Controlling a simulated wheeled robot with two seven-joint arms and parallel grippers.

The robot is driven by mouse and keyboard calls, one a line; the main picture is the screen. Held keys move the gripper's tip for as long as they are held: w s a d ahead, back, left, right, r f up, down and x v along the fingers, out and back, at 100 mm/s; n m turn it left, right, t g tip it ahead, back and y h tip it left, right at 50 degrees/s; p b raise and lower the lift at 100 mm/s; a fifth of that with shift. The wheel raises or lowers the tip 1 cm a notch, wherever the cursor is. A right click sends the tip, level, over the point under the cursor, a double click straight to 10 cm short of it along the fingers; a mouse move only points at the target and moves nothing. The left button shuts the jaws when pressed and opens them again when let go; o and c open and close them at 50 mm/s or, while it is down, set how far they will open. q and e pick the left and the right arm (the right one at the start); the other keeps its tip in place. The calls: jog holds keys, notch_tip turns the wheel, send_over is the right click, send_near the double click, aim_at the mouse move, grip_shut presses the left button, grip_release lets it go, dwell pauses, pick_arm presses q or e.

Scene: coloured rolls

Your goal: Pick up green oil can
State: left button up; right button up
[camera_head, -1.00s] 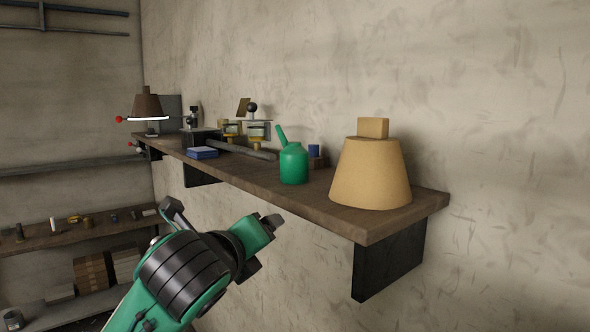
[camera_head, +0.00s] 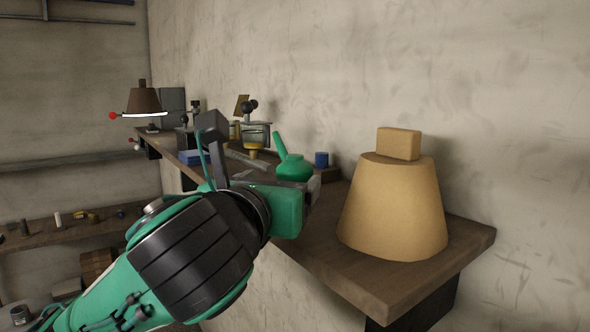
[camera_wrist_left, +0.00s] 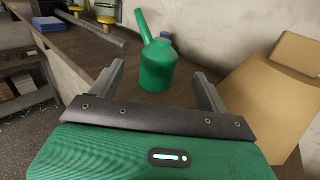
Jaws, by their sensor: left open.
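The green oil can (camera_head: 294,167) stands upright on the wall shelf, its spout leaning left. In the head view its lower body is hidden behind my left gripper (camera_head: 310,183). In the left wrist view the whole can (camera_wrist_left: 157,67) shows ahead of my left gripper (camera_wrist_left: 158,82). The two fingers are spread wide and empty, one to each side of the can's lower body in that picture. I cannot tell whether the can's base is between the fingertips or just beyond them. My right gripper is not in view.
A tan tapered block (camera_head: 393,210) stands close to the right on the shelf (camera_head: 375,288). A small blue block (camera_head: 321,159) is behind the can. A lamp (camera_head: 143,101) and several tools stand farther left. A grey bar (camera_wrist_left: 83,33) lies left of the can.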

aim_at(289, 174)
pick_arm(q)
jog(key=shift+r+p+x, duration=0.2)
jog(key=shift+p+x, duration=0.1)
jog(key=shift+x, duration=0.5)
jog(key=x, duration=0.3)
jog(key=shift+f+p, duration=0.25)
jog(key=shift+p, duration=0.05)
jog(key=shift+p+x, duration=0.65)
jog(key=shift+x, duration=0.1)
jog(key=p+x, duration=0.2)
jog(key=x, duration=0.1)
jog(key=shift+w+d+f+p, duration=0.15)
jog(key=shift+w+p, duration=0.15)
jog(key=shift+w+d+f, duration=0.1)
jog(key=shift+w, duration=0.1)
jog(key=shift+s, duration=0.1)
jog(key=c, duration=1.2)
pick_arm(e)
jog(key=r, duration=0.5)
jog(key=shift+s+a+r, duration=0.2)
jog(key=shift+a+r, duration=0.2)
